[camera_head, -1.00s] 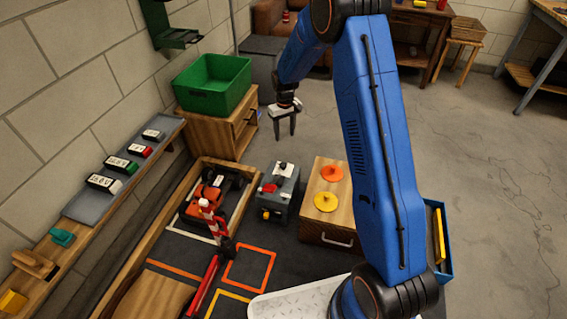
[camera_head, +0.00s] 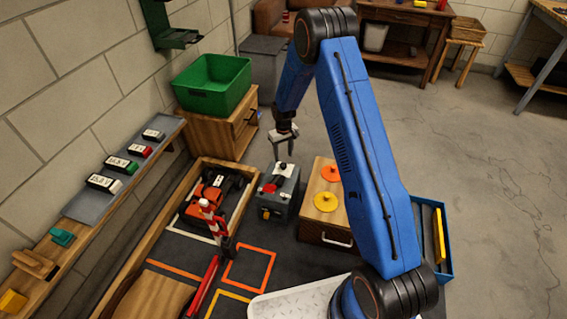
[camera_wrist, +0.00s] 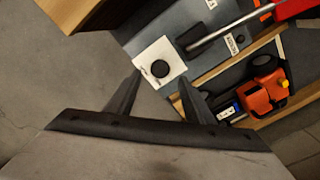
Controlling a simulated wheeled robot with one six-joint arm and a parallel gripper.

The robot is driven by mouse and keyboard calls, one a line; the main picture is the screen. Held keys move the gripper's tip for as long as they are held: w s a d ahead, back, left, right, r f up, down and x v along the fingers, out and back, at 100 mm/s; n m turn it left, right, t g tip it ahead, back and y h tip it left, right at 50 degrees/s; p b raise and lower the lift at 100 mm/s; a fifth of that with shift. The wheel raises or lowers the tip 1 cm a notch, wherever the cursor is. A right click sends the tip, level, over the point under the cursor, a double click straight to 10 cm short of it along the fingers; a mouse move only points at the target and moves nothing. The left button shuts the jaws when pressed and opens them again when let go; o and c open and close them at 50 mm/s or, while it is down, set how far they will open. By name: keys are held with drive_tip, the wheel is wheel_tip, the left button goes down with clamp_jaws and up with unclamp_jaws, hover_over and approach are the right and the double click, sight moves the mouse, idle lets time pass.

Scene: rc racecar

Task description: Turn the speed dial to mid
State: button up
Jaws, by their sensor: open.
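The speed dial is a round black knob (camera_wrist: 160,68) on a white plate on top of a grey control box (camera_head: 268,205). In the head view the dial's white plate (camera_head: 284,169) shows small at the box's far end. My gripper (camera_head: 283,154) hangs above that end, fingers pointing down. In the wrist view its fingers (camera_wrist: 160,78) are apart and empty, with the knob in line with the gap between them. They look still apart from the knob. The plate's marks are too small to read, so I cannot tell the dial's setting.
A lever with a red handle (camera_wrist: 293,8) is on the same box, beside the dial. The orange racecar (camera_head: 209,194) sits left of the box. A wooden cabinet with orange and yellow discs (camera_head: 326,202) stands right. A green bin (camera_head: 211,100) is behind.

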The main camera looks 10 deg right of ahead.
sight(284, 164)
drive_tip(key=shift+f, duration=2.85)
drive_tip(key=c, duration=1)
